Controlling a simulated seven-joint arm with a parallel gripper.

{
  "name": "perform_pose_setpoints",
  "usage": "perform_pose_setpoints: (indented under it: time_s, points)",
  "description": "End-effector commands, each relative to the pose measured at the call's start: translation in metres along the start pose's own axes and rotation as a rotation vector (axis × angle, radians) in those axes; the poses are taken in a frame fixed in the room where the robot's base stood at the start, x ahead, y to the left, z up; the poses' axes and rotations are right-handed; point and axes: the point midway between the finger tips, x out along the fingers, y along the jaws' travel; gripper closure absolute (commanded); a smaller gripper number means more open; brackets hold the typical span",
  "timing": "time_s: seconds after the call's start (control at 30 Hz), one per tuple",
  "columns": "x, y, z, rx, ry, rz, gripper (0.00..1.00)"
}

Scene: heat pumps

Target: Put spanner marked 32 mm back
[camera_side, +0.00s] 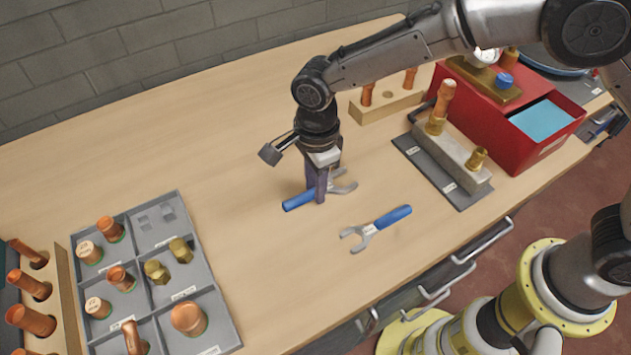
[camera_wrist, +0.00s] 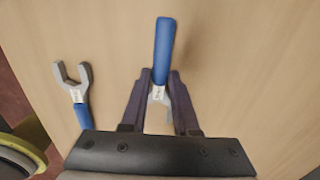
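Two spanners with blue handles and grey open jaws are on the wooden table. One spanner (camera_side: 299,200) is under my gripper (camera_side: 317,196); in the wrist view its blue handle (camera_wrist: 164,48) points away and its labelled neck lies between my fingertips (camera_wrist: 160,78). The fingers are close on both sides of it, but whether they press on it cannot be told. The other spanner (camera_side: 394,216) lies apart, nearer the front edge; it also shows at left in the wrist view (camera_wrist: 83,114). Both have small white labels, too small to read. No lift off the table is clear.
A grey compartment tray (camera_side: 225,327) with copper and brass fittings stands at left, beside a wooden rack (camera_side: 66,300). At right are a dark mat (camera_side: 411,149) with a grey block (camera_side: 455,160), a red box (camera_side: 510,128) and a wooden holder (camera_side: 386,108).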

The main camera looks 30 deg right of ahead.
Motion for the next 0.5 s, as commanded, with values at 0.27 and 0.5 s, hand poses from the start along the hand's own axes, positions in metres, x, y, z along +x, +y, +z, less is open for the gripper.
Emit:
perform_pose_setpoints:
  time_s: [0.27,0.5]
  points:
    - [0.0001,0.0002,-0.0002,0.0,0.001,0.001,0.46]
    - [-0.0062,-0.0002,0.0001,0.0,-0.001,-0.001,0.46]
